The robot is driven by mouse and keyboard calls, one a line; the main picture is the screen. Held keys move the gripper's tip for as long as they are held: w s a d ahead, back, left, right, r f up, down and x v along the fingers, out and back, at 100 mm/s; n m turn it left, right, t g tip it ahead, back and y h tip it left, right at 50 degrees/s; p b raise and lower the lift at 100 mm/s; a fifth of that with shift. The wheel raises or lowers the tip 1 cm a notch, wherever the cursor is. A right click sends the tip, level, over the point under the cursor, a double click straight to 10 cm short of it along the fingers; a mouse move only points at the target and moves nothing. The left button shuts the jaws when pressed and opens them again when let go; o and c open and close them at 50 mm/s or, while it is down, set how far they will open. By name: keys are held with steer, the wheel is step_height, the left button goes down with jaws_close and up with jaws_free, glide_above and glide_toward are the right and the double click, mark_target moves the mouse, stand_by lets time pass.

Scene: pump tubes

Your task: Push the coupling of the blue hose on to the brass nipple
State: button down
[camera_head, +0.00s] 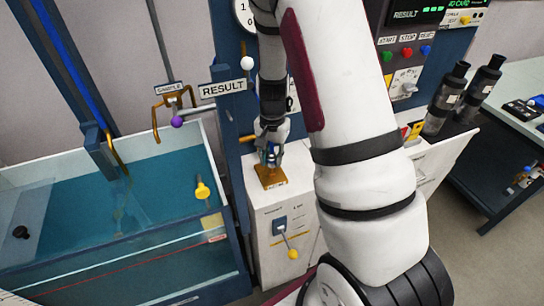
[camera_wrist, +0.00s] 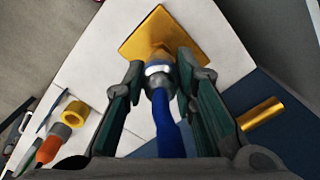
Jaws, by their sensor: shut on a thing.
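My gripper (camera_wrist: 160,76) is shut on the grey coupling (camera_wrist: 157,83) of the blue hose (camera_wrist: 170,132), with a finger on each side. In the wrist view the coupling is in line with the brass nipple (camera_wrist: 160,53) on its square brass plate (camera_wrist: 140,32). The coupling's front end meets or overlaps the nipple in the picture; I cannot tell how far it is on. In the head view my gripper (camera_head: 271,150) is just above the brass plate (camera_head: 270,178) on the white cabinet, and a little blue shows between the fingers.
The white cabinet (camera_head: 268,222) has a lever with a yellow knob (camera_head: 292,254). A water tank (camera_head: 130,225) stands at left, with a purple-knobbed tap (camera_head: 177,122) above. Dark bottles (camera_head: 446,98) stand at right. A brass cylinder (camera_wrist: 262,112) and a yellow ring (camera_wrist: 75,113) flank my gripper.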

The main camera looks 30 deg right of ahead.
mark_target(272, 164)
steer(key=shift+f+b, duration=0.75)
steer(key=shift+f, duration=0.95)
steer(key=c, duration=1.2)
jaws_free()
step_height(272, 164, up, 12)
steer(key=shift+s, duration=0.1)
